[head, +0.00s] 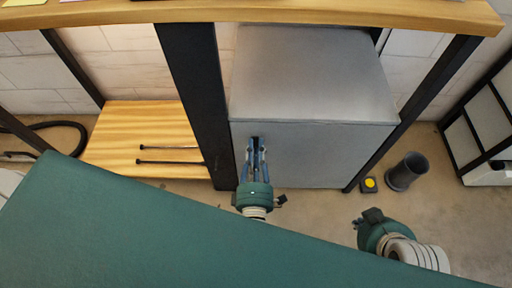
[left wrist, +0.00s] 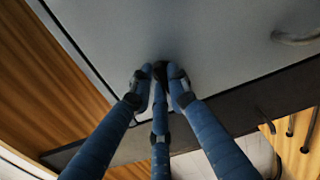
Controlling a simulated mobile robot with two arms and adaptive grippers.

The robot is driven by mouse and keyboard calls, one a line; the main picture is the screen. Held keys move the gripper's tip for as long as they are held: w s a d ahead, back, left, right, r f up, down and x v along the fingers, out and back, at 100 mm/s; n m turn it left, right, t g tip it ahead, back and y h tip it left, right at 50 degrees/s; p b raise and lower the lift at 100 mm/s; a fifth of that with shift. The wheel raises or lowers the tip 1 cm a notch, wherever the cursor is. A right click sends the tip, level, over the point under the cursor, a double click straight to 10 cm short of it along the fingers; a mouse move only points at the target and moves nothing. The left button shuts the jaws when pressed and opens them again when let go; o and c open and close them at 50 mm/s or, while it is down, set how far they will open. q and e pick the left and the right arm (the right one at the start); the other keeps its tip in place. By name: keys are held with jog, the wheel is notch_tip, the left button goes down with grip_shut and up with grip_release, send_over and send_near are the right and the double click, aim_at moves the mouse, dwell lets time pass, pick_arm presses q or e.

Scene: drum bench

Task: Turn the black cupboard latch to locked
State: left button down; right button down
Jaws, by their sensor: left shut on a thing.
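The grey cupboard (head: 310,150) stands under the wooden bench top; its front face also fills the upper part of the left wrist view (left wrist: 220,50). The black latch (left wrist: 160,68) is on that face near an edge, mostly covered by my fingers. My left gripper (head: 257,145) is at the upper left of the cupboard front. In the left wrist view its blue fingers (left wrist: 159,82) are closed around the latch. I cannot tell the latch's angle. My right gripper (head: 372,216) hangs away from the cupboard at lower right, its fingers not clearly seen.
A dark bench leg (head: 195,90) stands just left of the cupboard. A wooden drawer unit (head: 135,125) with black bar handles is further left. A curved metal handle (left wrist: 296,40) is on the cupboard face. A dark grey bin (head: 405,172) and a yellow-black tape measure (head: 369,185) are on the floor.

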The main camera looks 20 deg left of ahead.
pick_arm(q)
jog(key=c, duration=1.7)
grip_release()
jog(key=shift+o, duration=0.2)
jog(key=shift+s, duration=0.1)
jog(key=v, duration=1.1)
jog(key=shift+s, duration=0.35)
jog(key=shift+w+d, duration=0.1)
jog(key=shift+d, duration=0.1)
